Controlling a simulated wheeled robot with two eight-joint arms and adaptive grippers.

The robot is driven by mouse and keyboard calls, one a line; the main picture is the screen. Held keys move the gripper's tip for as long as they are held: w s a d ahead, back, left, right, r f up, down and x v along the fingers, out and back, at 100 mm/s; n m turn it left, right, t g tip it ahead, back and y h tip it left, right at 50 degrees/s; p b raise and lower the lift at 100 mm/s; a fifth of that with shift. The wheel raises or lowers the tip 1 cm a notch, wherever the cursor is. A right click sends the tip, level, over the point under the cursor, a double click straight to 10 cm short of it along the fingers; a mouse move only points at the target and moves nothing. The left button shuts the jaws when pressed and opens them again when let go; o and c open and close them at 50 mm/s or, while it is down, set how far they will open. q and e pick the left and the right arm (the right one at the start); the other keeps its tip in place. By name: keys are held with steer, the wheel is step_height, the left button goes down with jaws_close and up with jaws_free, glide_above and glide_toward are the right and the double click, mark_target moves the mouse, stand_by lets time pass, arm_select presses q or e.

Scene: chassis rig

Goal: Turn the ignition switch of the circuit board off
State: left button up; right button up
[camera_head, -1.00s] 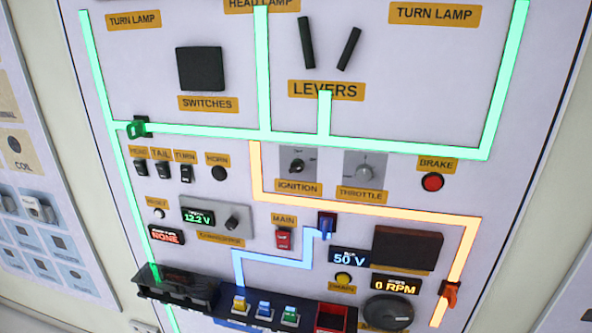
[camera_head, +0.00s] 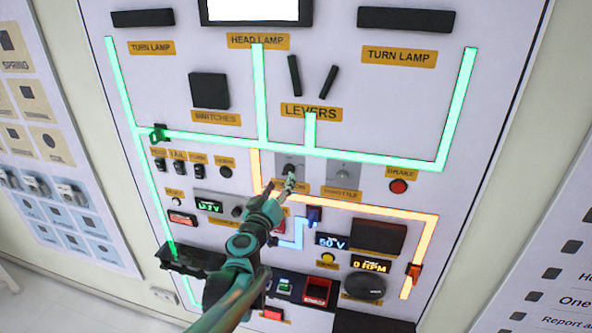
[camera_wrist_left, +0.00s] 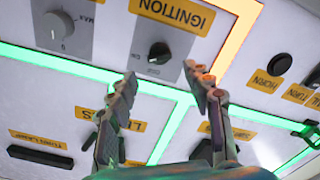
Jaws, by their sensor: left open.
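The ignition switch is a small black round knob (camera_head: 290,170) on a grey plate, in the middle of the white upright circuit board (camera_head: 370,100). In the left wrist view the picture is turned over, and the ignition knob (camera_wrist_left: 160,53) shows clearly below the orange IGNITION label (camera_wrist_left: 172,13). I cannot tell for sure which mark the knob points to. My left gripper (camera_head: 279,186) is open and empty in front of the board, just below the knob in the head view. In the left wrist view its fingertips (camera_wrist_left: 160,72) lie on either side of the knob, apart from it. The right gripper is out of view.
The throttle knob (camera_head: 343,174) sits close to the right of the ignition. The red brake button (camera_head: 398,186) is farther right. A blue plug (camera_head: 314,215) is below. My left arm hides part of the lower board. Green and orange lit strips cross the panel.

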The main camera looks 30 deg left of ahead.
mark_target(286, 172)
arm_select(q)
steer(key=x, duration=0.6)
steer(key=shift+w+f, duration=0.1)
steer(key=shift+w, duration=0.3)
steer(key=shift+c, duration=0.2)
steer(key=c, duration=1.1)
